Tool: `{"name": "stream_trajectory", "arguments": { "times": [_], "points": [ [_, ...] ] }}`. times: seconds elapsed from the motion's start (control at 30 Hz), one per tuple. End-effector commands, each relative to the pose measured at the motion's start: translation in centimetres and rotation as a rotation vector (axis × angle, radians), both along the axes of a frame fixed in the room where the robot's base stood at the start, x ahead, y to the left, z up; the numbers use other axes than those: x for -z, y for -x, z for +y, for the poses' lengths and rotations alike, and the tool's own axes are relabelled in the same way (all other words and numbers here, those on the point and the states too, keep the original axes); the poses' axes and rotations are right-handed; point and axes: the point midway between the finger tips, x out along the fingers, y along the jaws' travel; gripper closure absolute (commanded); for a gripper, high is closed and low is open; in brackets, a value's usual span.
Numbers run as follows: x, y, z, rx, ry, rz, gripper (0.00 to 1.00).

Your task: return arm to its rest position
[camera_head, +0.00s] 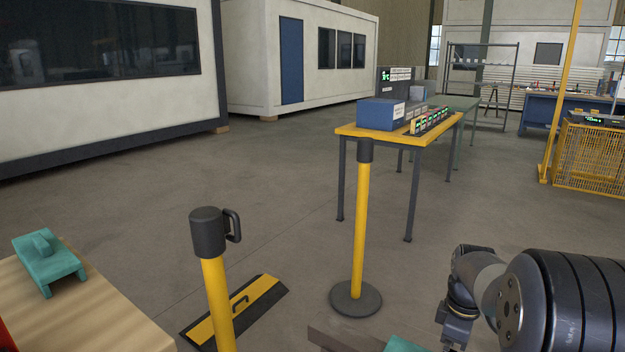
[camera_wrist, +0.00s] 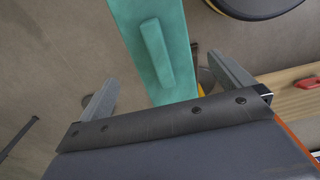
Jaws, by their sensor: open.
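My gripper (camera_wrist: 163,75) is open in the wrist view, with its two grey fingers spread wide apart. A teal block with a raised bar (camera_wrist: 157,50) shows between and beyond the fingers. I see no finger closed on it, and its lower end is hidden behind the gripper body. A sliver of teal (camera_head: 405,344) shows at the bottom edge.
A light wooden table (camera_head: 95,310) at the lower left holds a teal part with a handle (camera_head: 48,262). Two yellow posts with black tops, a near one (camera_head: 215,290) and a farther one (camera_head: 361,230), stand on the floor. A yellow table (camera_head: 360,131) with boxes is beyond. Open floor lies left of centre.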

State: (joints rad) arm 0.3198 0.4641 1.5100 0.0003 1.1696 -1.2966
Motion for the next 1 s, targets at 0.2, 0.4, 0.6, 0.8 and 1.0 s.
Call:
{"name": "stream_trajectory", "arguments": {
  "times": [0.2, 0.4, 0.6, 0.8, 1.0],
  "points": [
    [4.9, 0.0, 0.0, 0.0, -0.001, 0.002, 0.0],
    [6.6, -0.1, 0.0, 0.0, 0.002, -0.005, 0.0],
    [2.9, -0.1, 0.0, 0.0, 0.001, -0.004, 0.0],
    [2.4, 0.0, 0.0, 0.0, 0.001, -0.003, 0.0],
    [2.5, 0.0, 0.0, 0.0, 0.0, -0.002, 0.0]
  ]
}}
